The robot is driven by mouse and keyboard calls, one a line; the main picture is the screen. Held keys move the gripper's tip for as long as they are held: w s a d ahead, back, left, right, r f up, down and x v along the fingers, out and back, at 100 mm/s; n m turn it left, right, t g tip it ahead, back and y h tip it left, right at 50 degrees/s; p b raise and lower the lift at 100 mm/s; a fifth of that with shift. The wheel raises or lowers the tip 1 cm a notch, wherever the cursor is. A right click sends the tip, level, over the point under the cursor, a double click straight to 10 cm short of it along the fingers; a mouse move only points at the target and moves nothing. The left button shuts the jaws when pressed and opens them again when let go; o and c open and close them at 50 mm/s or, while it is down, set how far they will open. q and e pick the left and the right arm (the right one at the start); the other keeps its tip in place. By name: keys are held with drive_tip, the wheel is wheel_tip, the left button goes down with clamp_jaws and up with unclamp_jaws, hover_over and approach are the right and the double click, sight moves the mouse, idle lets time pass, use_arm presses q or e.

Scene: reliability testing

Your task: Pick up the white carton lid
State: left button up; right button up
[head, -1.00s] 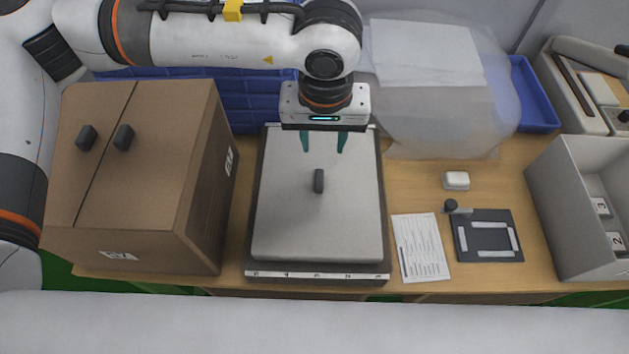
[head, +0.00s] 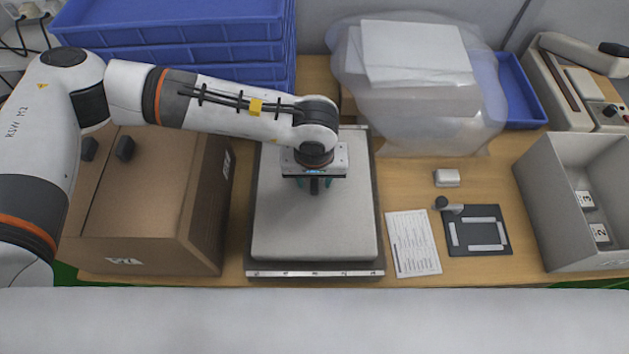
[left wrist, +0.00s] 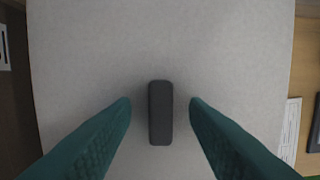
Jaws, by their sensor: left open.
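The white carton lid (head: 315,232) is a flat, pale panel with a dark upright handle in its middle. It lies on a dark base with a marked strip along the front edge. My left gripper (head: 314,185) is over the lid's middle, pointing down. In the left wrist view, the dark handle (left wrist: 160,112) stands between the two open teal fingers (left wrist: 160,108), with a gap on each side. The fingers do not touch it. My right gripper is not in view.
A brown carton (head: 150,215) with two dark knobs stands close on the left. On the right are a paper sheet (head: 413,243), a dark square fixture (head: 478,248), a small white block (head: 447,178) and a grey bin (head: 548,215). Blue trays (head: 185,50) are stacked behind.

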use_arm(q)
drive_tip(key=shift+w+f, duration=0.1)
drive_tip(key=shift+f, duration=0.05)
clamp_jaws()
